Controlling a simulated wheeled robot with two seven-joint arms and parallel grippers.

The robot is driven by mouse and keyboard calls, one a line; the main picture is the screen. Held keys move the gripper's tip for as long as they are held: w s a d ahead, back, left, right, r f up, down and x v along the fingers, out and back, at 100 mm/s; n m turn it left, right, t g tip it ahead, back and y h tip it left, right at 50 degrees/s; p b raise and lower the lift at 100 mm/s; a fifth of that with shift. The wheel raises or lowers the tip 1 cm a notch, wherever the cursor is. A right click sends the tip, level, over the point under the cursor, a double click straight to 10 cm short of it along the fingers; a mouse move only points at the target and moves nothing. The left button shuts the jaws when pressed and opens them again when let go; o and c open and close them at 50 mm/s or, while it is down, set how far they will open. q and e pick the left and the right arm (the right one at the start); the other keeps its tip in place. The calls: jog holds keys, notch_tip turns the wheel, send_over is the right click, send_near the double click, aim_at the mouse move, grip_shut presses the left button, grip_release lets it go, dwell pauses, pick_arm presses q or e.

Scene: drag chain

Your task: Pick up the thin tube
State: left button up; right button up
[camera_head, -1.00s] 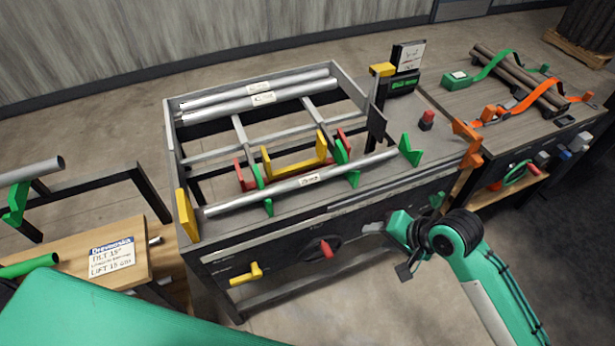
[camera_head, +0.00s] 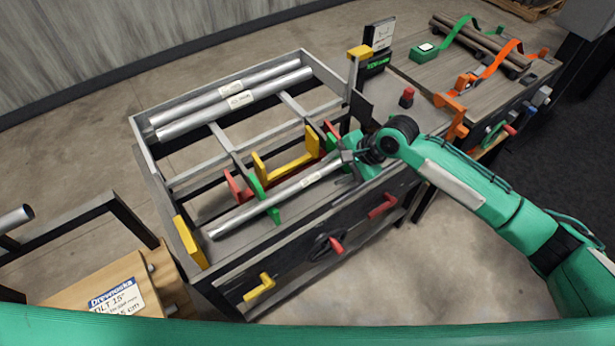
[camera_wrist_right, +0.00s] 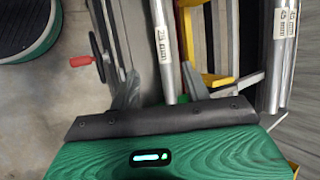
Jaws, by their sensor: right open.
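The thin tube (camera_head: 262,206) is a silver tube with a white label, lying along the front of the metal frame bench in green holders. In the right wrist view the thin tube (camera_wrist_right: 161,25) has a "25 mm" label and runs between my fingers. My right gripper (camera_head: 350,162) is at the tube's right end, over the bench's front edge. In the wrist view my right gripper (camera_wrist_right: 161,78) is open, one finger on each side of the tube; I cannot tell if either touches it. My left gripper is out of view.
Two thicker silver tubes (camera_head: 235,103) lie at the back of the frame. A yellow bracket (camera_head: 287,163) and red brackets stand behind the thin tube. A yellow-topped post (camera_head: 359,52) and a red button (camera_head: 407,97) are at the right. Another bench (camera_head: 500,70) stands beyond.

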aim_at(312, 178)
jog(key=x, duration=0.2)
jog(key=p+x, duration=0.1)
jog(key=x, duration=0.5)
jog(key=shift+w+a+r, duration=0.25)
jog(key=shift+a, duration=0.05)
jog(key=shift+a+f, duration=0.1)
jog(key=shift+f, duration=0.2)
jog(key=shift+c, duration=0.5)
grip_shut()
